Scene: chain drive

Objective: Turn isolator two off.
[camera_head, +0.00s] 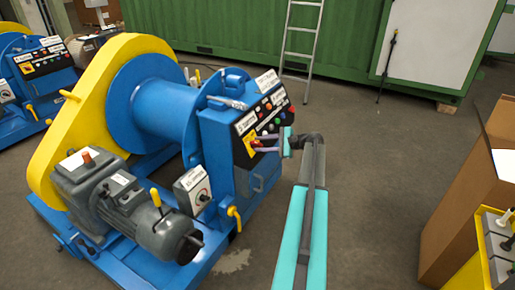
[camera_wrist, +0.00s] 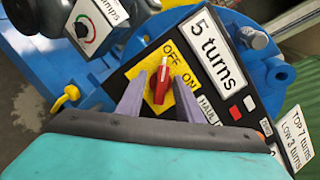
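A red rotary switch handle (camera_wrist: 161,84) sits on a yellow plate (camera_wrist: 143,71) marked OFF and ON. Its narrow, light-marked end points up in the wrist view, close to the word OFF. The yellow plate also shows on the blue winch's panel in the head view (camera_head: 249,144). My gripper (camera_wrist: 159,82) is open, with one grey finger on each side of the handle. I cannot tell whether either finger touches it. In the head view my gripper (camera_head: 258,144) is at the panel's lower left. No isolator number is readable.
Beside the switch are a "5 turns" label (camera_wrist: 217,50) and several small buttons. A white box with a dial (camera_head: 193,190) is lower left. A similar blue machine (camera_head: 38,70) stands far left. A cardboard box (camera_head: 462,190) is right; floor between is clear.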

